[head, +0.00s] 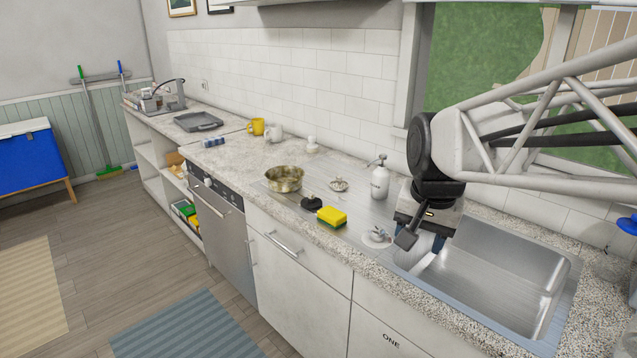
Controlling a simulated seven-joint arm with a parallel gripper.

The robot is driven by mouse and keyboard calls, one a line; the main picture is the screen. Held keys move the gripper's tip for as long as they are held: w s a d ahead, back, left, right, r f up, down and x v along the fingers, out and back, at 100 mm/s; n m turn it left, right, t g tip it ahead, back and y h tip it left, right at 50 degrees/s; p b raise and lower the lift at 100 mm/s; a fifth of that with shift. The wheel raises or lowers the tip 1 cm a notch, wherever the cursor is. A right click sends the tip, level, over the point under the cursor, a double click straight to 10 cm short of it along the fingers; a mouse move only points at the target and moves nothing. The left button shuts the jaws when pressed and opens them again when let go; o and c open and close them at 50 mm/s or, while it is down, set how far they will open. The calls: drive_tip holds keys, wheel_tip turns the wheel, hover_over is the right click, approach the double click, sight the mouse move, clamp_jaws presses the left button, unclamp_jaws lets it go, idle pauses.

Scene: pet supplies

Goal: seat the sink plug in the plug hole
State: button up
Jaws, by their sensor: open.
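My gripper (421,242) points down over the left end of the steel sink (500,282), with its jaws apart; I see nothing held between them. A small pale round piece with a grey top (377,237) lies on the steel just left of my gripper. A dark, knobbed piece (311,202) lies farther left by the sponge, and a small silvery round piece (338,184) lies behind it. I cannot tell which of these is the sink plug. No plug hole is visible; my gripper and the near sink wall hide part of the basin.
A yellow sponge (331,216), a brass-coloured bowl (284,179) and a pump bottle (380,179) stand left of my gripper. Mugs (257,127) and a dark tray (198,121) are farther along the counter. The right part of the basin looks empty.

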drive_tip(key=w+a+r+m, duration=0.1)
drive_tip(key=w+a+m, duration=0.1)
drive_tip(key=w, duration=0.6)
drive_tip(key=w+a+r+m, duration=0.1)
drive_tip(key=w+a+m, duration=0.15)
drive_tip(key=w, duration=0.65)
drive_tip(key=m+g+y, duration=0.1)
drive_tip(key=m+g, duration=0.1)
drive_tip(key=m, duration=1.2)
hover_over(311, 193)
drive_tip(key=shift+n, duration=0.25)
drive_tip(key=f, duration=1.2)
drive_tip(key=d+f, duration=0.1)
drive_tip(key=f, duration=0.5)
drive_tip(key=shift+s+f, duration=0.2)
drive_tip(key=shift+f, duration=0.15)
drive_tip(key=shift+f, duration=0.15)
drive_tip(key=shift+a+f, duration=0.2)
drive_tip(key=shift+f, duration=0.9)
